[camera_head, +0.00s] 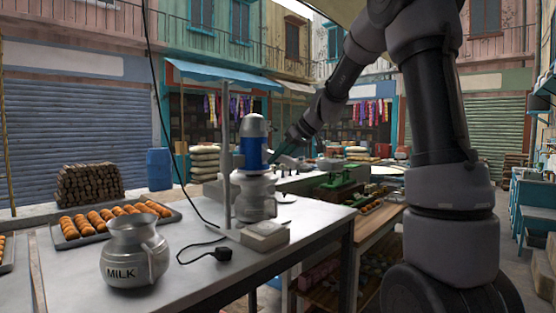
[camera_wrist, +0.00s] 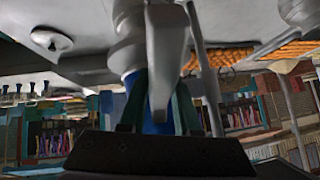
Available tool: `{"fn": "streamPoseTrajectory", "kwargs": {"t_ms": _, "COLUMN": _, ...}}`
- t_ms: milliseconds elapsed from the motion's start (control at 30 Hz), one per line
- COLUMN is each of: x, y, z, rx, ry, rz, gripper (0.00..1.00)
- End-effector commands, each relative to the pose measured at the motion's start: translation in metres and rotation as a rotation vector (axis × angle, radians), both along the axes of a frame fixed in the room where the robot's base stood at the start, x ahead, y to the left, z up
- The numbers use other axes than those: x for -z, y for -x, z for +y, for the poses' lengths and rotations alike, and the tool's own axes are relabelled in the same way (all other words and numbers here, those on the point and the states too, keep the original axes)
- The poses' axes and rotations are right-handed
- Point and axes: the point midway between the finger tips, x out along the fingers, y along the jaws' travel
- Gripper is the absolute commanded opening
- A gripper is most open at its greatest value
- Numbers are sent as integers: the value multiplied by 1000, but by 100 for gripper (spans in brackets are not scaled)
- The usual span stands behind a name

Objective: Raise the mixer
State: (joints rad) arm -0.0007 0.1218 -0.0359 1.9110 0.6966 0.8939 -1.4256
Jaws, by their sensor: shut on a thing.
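The mixer (camera_head: 254,145), with a blue and silver motor body, is mounted beside a thin upright pole (camera_head: 227,150) on the table. A silver metal pot (camera_head: 254,203) stands directly under it; I cannot tell how far the mixer reaches into it. My gripper (camera_head: 274,157) is at the mixer's right side, partly hidden by the arm's wrist. In the wrist view, the view is upside down; my gripper's green fingers (camera_wrist: 158,112) are shut on a grey handle (camera_wrist: 162,70) of the mixer. The blue motor body (camera_wrist: 134,88) shows behind it.
A silver jug marked MILK (camera_head: 135,255) stands at the table's (camera_head: 185,292) front left. A black plug (camera_head: 222,253) lies near a pale box (camera_head: 265,235) at the pole's base. A tray of pastries (camera_head: 75,238) lies behind the jug. A hanging black cable (camera_head: 154,90) crosses the left.

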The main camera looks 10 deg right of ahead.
Motion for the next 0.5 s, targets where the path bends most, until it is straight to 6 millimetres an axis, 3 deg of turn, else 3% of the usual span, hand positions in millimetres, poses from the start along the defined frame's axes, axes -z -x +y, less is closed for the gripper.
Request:
{"fn": "streamPoseTrajectory", "kwargs": {"t_ms": 400, "x": -1, "y": 0, "z": 0, "rx": 1, "ry": 0, "rz": -1, "gripper": 0}}
{"fn": "streamPoseTrajectory", "kwargs": {"t_ms": 500, "x": -9, "y": -1, "z": 0, "rx": 0, "ry": 0, "rz": -4, "gripper": 0}}
